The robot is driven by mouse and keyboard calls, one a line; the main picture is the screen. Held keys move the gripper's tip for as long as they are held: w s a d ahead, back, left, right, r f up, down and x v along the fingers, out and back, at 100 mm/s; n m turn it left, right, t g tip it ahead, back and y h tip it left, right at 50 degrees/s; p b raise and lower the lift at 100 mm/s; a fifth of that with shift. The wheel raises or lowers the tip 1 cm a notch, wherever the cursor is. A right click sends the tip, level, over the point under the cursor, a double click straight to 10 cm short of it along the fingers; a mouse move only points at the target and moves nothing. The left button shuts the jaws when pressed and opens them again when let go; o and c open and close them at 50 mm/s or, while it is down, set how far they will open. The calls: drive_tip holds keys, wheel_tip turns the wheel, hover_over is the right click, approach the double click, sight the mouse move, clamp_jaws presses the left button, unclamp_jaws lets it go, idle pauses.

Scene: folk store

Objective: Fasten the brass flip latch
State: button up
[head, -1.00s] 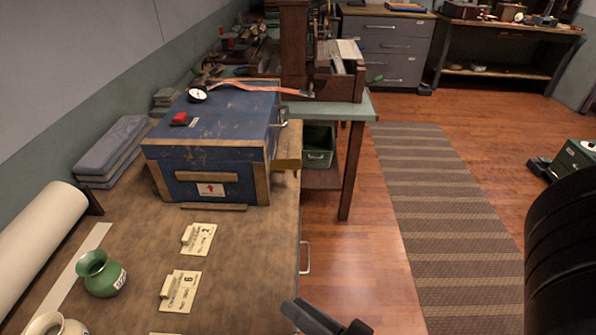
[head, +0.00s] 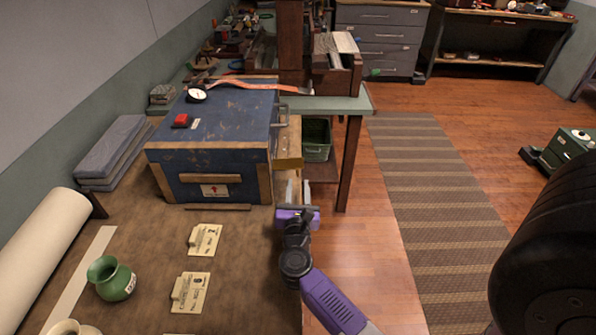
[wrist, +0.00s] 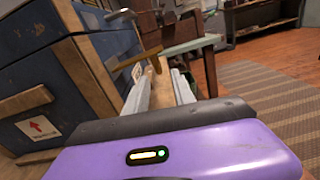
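The blue wooden chest (head: 215,140) sits on the workbench with its lid down; its near right corner shows large in the wrist view (wrist: 35,75). A brass-coloured flat piece, apparently the flip latch (head: 288,164), juts out from the chest's right side. My gripper (head: 298,190) is at the bench's right edge, on the near side of the latch, pointing away from me. In the wrist view its two grey fingers (wrist: 160,80) stand apart with nothing between them.
A metal handle (head: 281,118) is on the chest's right side. A red object (head: 181,121) and a round gauge (head: 196,95) lie on the lid. Tags (head: 204,240) and a green vase (head: 112,278) are on the bench. Floor with a striped rug (head: 430,200) is open to the right.

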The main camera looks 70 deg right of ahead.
sight(298, 172)
drive_tip(key=x, duration=0.6)
drive_tip(key=shift+w+d+p, duration=0.1)
drive_tip(key=shift+d+p, duration=0.15)
drive_tip(key=shift+p, duration=0.05)
clamp_jaws()
idle(1.1)
